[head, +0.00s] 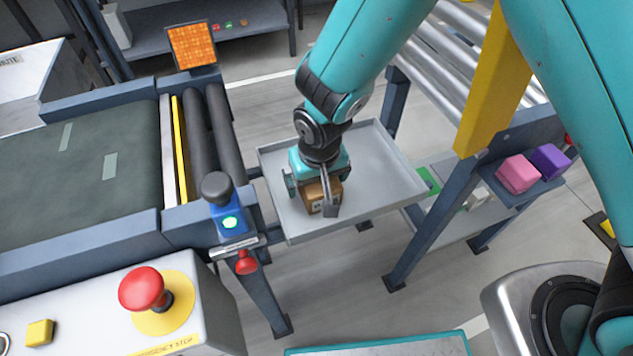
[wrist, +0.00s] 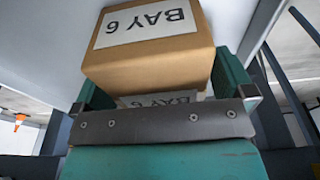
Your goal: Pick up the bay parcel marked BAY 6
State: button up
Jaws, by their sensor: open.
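The bay parcel (head: 314,190) is a small brown box with a white label, on the grey tray (head: 385,180) in the head view. In the wrist view the parcel (wrist: 150,62) fills the upper middle, and its labels read BAY 6 upside down. My gripper (head: 311,196) is open and reaches down over the parcel, one finger on each side. In the wrist view the green fingers of my gripper (wrist: 163,92) stand left and right of the box. Whether either finger touches it I cannot tell. My gripper hides the parcel's upper part in the head view.
A dark belt conveyor (head: 80,170) with rollers is at left, beside a blue post with a green light (head: 230,222). A red emergency button (head: 142,289) is at front left. A roller rack (head: 450,60) and pink (head: 518,173) and purple (head: 550,160) blocks are at right.

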jog(key=c, duration=1.1)
jog(key=shift+o, duration=0.2)
jog(key=shift+r, duration=0.1)
